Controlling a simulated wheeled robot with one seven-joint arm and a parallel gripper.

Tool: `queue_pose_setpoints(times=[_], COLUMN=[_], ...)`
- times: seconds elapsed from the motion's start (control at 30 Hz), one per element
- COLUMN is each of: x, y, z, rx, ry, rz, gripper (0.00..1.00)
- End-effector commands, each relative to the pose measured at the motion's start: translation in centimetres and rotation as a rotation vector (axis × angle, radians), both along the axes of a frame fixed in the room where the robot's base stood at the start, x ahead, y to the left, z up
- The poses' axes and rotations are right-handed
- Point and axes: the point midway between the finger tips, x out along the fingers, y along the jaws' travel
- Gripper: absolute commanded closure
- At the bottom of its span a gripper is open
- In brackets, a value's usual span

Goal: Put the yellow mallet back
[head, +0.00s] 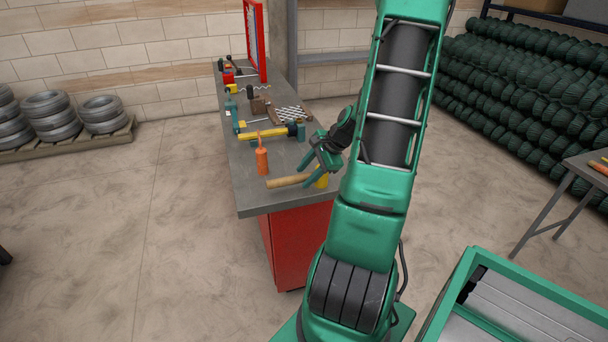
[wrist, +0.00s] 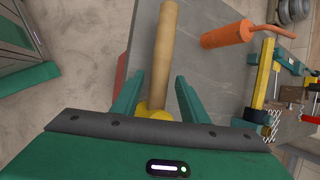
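The yellow mallet has a pale wooden handle (head: 287,181) and a yellow head (head: 322,178). It lies near the front end of the grey workbench top (head: 250,190). In the wrist view, its handle (wrist: 163,55) runs up the picture between my fingers, and its yellow head (wrist: 152,112) is partly hidden by my gripper body. My green gripper (head: 305,177) is over the mallet, pointing down. Its two fingers stand apart in the wrist view (wrist: 155,77), one each side of the mallet, with gaps between. I cannot tell how high the fingertips are.
Several more tools lie farther back, near a red-framed board (head: 257,40).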

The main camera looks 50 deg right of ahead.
Motion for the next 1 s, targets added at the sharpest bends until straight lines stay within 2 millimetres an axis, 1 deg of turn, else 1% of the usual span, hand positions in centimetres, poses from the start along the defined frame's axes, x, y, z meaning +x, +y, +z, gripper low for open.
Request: queue_pose_setpoints(times=[0.37,0.47,0.63,0.8,1.0], x=[-0.1,-0.8,-2.1,-3.6,-4.6], y=[-0.1,-0.4,-1.3,-1.8,-2.1], z=[-0.1,1.3,4.3,6.9,8.8], rx=[-0.001,-0.004,-0.007,-0.004,-0.002], ry=[0.000,0.000,-0.002,0.000,-0.001], rz=[-0.001,-0.001,-0.001,-0.001,0.000], gripper=[0.60,0.60,0.60,0.60,0.60])
